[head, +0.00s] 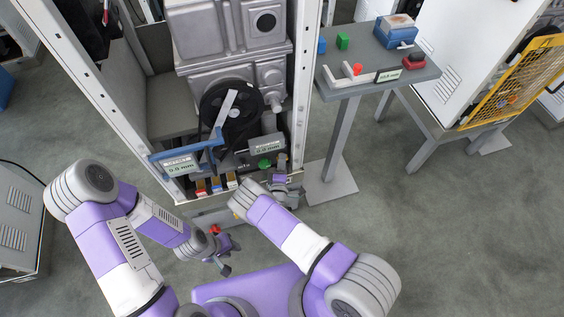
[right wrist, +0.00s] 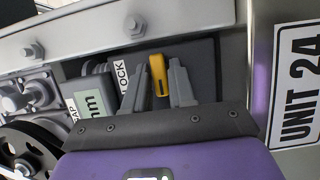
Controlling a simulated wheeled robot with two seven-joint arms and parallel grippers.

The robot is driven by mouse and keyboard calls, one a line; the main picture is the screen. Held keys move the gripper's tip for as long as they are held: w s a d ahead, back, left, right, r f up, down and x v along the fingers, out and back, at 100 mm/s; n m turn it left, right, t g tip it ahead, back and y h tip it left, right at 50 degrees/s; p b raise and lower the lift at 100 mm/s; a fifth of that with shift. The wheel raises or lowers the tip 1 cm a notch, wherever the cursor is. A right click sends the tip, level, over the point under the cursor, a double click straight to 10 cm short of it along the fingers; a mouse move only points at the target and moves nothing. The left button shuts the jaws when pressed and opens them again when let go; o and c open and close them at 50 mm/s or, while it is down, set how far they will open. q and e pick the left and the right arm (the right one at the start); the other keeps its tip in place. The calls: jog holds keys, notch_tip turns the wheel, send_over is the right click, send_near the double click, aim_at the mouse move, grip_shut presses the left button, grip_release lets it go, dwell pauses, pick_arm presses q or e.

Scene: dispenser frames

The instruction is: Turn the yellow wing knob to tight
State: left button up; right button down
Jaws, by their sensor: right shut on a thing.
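The yellow wing knob (right wrist: 158,75) stands on a dark panel in the right wrist view, beside a label reading LOCK (right wrist: 121,77). Its wing points roughly up the picture with a slight tilt. My right gripper (right wrist: 160,88) has one finger on each side of the knob and is shut on it. In the head view my right gripper (head: 281,178) is at the lower right of the machine frame, and the knob cannot be made out there. My left gripper (head: 231,257) hangs empty in front of the frame, its fingers apart.
A box reading mm (right wrist: 92,105) and a black wheel (right wrist: 25,150) are left of the knob; a UNIT 24 plate (right wrist: 299,85) is at right. A bolted rail (right wrist: 90,35) runs above. A blue bracket (head: 187,152) crosses the frame. A grey side table (head: 345,80) stands at right.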

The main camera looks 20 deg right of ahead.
jog(key=m, duration=0.1)
jog(key=m+g+p, duration=0.1)
jog(key=shift+r+m+y, duration=0.2)
jog(key=shift+m+y, duration=0.1)
jog(key=shift+m, duration=0.1)
jog(key=m+g+y+p, duration=0.1)
jog(key=m, duration=0.2)
jog(key=m+y+p, duration=0.1)
jog(key=m, duration=0.1)
jog(key=m+g+y, duration=0.1)
jog(key=shift+d+r+m+y+p, duration=0.1)
jog(key=shift+d+m+y+p, duration=0.1)
jog(key=shift+m+y+p, duration=0.15)
jog(key=shift+m+y, duration=0.55)
jog(key=shift+m, duration=0.4)
jog(key=shift+m+y, duration=0.7)
jog(key=shift+m, duration=0.3)
jog(key=c, duration=1.1)
grip_release()
jog(key=shift+d, duration=0.1)
